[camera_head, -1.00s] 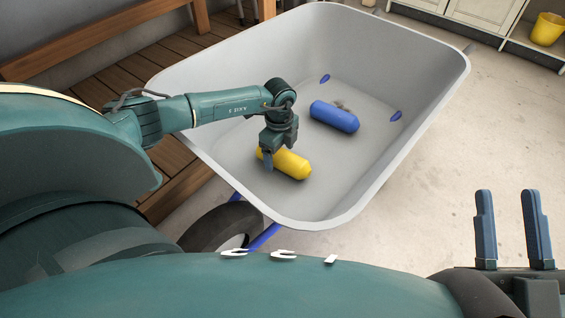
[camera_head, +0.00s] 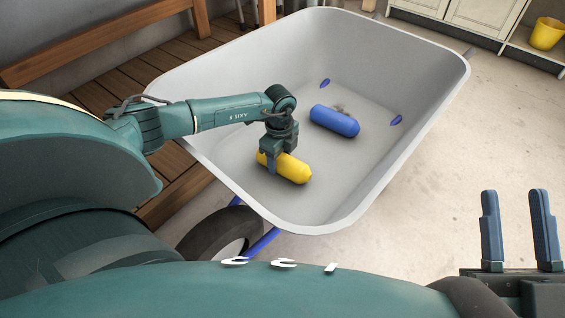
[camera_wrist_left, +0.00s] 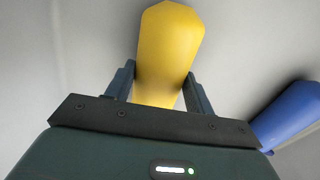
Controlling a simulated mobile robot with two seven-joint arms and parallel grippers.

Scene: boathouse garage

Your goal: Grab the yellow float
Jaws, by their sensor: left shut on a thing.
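The yellow float (camera_head: 292,168) lies in the grey wheelbarrow tray (camera_head: 225,75), at its near part. My left gripper (camera_head: 271,163) reaches down into the tray and is shut on the float, with a finger on its side. In the left wrist view the yellow float (camera_wrist_left: 168,50) sits between the two fingers of my left gripper (camera_wrist_left: 160,88). I cannot tell whether the float is clear of the tray floor. My right gripper (camera_head: 521,230) is at the lower right, fingers apart and empty.
A blue float (camera_head: 335,121) lies in the tray behind the yellow one; it also shows in the left wrist view (camera_wrist_left: 290,115). The tray walls rise around both floats. A yellow bucket (camera_head: 547,31) stands on a shelf at the upper right. The concrete floor (camera_head: 480,130) at right is clear.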

